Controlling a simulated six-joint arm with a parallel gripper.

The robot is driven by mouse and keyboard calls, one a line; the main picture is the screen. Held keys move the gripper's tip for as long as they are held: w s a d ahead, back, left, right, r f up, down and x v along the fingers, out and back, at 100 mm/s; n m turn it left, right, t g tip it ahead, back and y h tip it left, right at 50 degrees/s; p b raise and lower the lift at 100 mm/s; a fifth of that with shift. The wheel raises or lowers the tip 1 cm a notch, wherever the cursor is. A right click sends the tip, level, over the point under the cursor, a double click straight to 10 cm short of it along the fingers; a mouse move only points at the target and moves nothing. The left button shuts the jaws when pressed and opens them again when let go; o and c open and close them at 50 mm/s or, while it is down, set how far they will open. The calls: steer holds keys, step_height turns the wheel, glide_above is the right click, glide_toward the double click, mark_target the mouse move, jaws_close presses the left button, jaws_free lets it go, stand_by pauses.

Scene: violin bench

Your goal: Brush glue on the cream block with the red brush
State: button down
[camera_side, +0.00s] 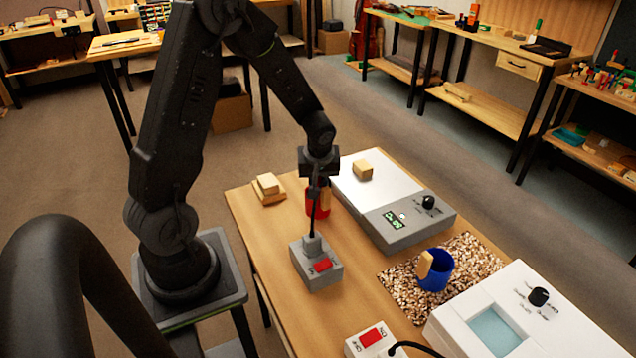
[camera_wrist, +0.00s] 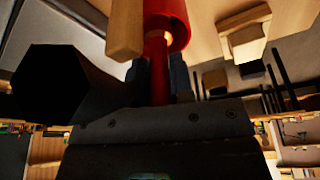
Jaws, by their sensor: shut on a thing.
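My gripper (camera_side: 317,180) is shut on the red brush (camera_wrist: 158,70), whose red handle stands between the fingers in the wrist view. The brush reaches into the mouth of a red pot (camera_side: 318,206) with a wooden handle. The pot also shows in the wrist view (camera_wrist: 168,14). The brush's tip is hidden, and I cannot tell whether it touches the pot. A cream block (camera_side: 268,183) lies on a wooden base left of the pot. It also shows in the wrist view (camera_wrist: 250,42).
A tan block (camera_side: 362,170) lies on a grey and white device with a digital display (camera_side: 403,222). A grey switch box (camera_side: 316,265) stands in front of the red pot. A blue pot (camera_side: 437,272) stands on a speckled mat (camera_side: 480,258). A white bath unit (camera_side: 530,325) is at lower right.

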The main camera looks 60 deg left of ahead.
steer(key=shift+r, duration=2.55)
